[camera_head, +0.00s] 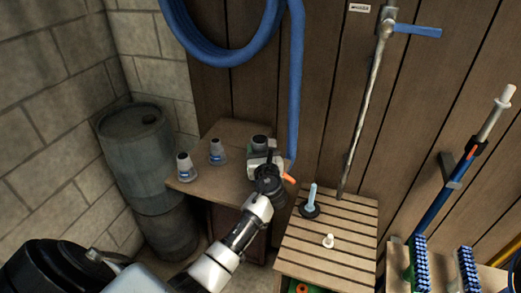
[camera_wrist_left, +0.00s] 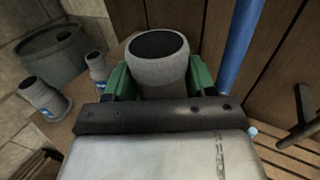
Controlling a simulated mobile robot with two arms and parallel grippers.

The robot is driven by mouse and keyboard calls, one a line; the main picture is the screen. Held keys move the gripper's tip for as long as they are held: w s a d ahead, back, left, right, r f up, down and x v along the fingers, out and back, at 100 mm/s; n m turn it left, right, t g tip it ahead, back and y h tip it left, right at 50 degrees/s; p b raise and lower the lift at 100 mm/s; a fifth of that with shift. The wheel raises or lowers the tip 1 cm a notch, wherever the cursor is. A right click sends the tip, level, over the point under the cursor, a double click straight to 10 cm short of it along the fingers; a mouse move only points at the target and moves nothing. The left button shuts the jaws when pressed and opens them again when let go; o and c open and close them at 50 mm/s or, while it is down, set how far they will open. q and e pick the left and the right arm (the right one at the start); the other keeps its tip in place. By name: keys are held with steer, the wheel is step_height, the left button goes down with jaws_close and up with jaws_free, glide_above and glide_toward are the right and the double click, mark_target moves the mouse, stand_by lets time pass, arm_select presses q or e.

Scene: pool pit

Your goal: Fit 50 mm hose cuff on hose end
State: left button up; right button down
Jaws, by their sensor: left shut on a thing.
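My left gripper (camera_head: 263,160) is shut on a grey hose cuff (camera_head: 259,142) with a dark open top, above or at the right part of the wooden shelf. In the left wrist view, the green fingers (camera_wrist_left: 160,80) sit on both sides of this cuff (camera_wrist_left: 162,50), which stands roughly upright. Two similar grey cuffs with blue labels, a left one (camera_head: 184,167) and a middle one (camera_head: 217,153), stand on the shelf. The blue hose (camera_head: 296,90) hangs just right of the gripper; an orange piece (camera_head: 289,178) shows near its lower end. My right gripper is not in view.
The wooden shelf (camera_head: 235,131) is against the plank wall. A blue-grey barrel (camera_head: 135,145) stands left. A slatted table (camera_head: 330,255) at right holds a pale blue stick on a dark base (camera_head: 311,205) and a small white part (camera_head: 328,241). A metal pole (camera_head: 365,110) rises behind it.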

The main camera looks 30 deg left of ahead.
arm_select(q)
steer(key=shift+f, duration=0.5)
steer(key=shift+f+b, duration=0.1)
steer(key=shift+b, duration=0.25)
steer(key=shift+f+b, duration=0.3)
steer(key=shift+f, duration=0.25)
steer(key=shift+f, duration=0.4)
stand_by(0.4)
steer(key=o, duration=1.4)
